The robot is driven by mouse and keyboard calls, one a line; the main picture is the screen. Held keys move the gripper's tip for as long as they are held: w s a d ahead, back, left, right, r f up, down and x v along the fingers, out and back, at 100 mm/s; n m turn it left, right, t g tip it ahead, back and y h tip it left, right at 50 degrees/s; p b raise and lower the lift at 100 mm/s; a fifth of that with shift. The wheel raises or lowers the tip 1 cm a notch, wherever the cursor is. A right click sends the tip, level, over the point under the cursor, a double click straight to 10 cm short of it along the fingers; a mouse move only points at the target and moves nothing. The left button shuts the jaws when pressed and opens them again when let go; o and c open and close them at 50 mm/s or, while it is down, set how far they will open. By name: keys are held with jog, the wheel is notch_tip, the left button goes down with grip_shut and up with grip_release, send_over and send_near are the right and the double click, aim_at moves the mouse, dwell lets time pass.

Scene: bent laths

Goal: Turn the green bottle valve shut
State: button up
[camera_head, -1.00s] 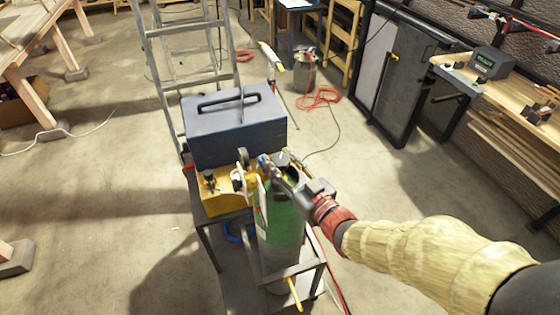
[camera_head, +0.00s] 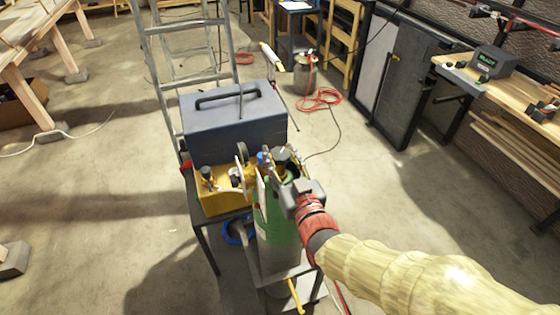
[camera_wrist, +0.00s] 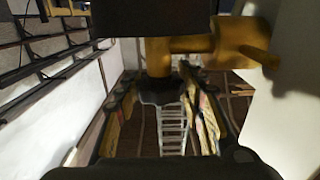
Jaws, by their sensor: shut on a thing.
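The green bottle (camera_head: 277,228) stands upright in a metal frame, in the lower middle of the head view. Its valve has a dark round handwheel (camera_head: 283,154) on top. In the wrist view the dark handwheel (camera_wrist: 150,12) fills the top, with the brass valve body (camera_wrist: 192,45) below it. My gripper (camera_head: 281,170) reaches in from the lower right and is shut on the valve. The wrist view shows the fingers (camera_wrist: 160,84) on either side of it. The exact contact is partly hidden by the gripper body in the head view.
A stepladder (camera_head: 183,65) stands behind. A workbench (camera_head: 520,90) runs along the right wall. Red hose (camera_head: 322,98) lies on the floor. Open floor lies left of the cart.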

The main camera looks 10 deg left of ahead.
jog(key=shift+r+m+t+h+b, duration=0.2)
jog(key=shift+m+t+h+b, duration=0.35)
jog(key=shift+h, duration=0.25)
jog(key=shift+m+h, duration=0.35)
jog(key=shift+h, duration=0.15)
jog(key=o, duration=0.9)
jog(key=shift+f, duration=0.1)
jog(key=shift+s, duration=0.1)
jog(key=v, duration=1.2)
jog(key=shift+d+f, duration=0.1)
jog(key=shift+f, duration=0.1)
jog(key=shift+o, duration=0.2)
